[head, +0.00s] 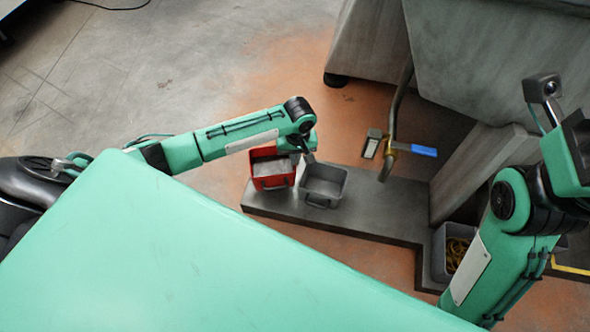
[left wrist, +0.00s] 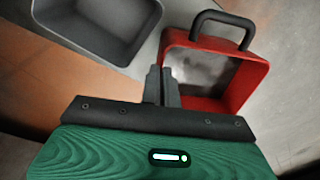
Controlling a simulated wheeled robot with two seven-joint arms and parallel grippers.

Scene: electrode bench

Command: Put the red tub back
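The red tub (head: 272,184), an open box with a dark handle and a pale grey inside, is at the left end of the low dark ledge. In the left wrist view the tub (left wrist: 249,80) is at upper right, handle at its far side. My left gripper (head: 308,157) is at the tub's side facing the grey tub. In the left wrist view its fingers (left wrist: 162,85) are close together, with the tub's near-left wall running in between them. I cannot tell whether the tub's base touches the ledge. My right gripper's fingers are out of view.
A grey tub (head: 322,203) stands on the ledge (head: 375,222) just right of the red one. A curved pipe with a blue-handled fitting (head: 424,151) rises behind. A grey bin (head: 439,258) with yellowish rings stands at lower right. Open floor lies to the left.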

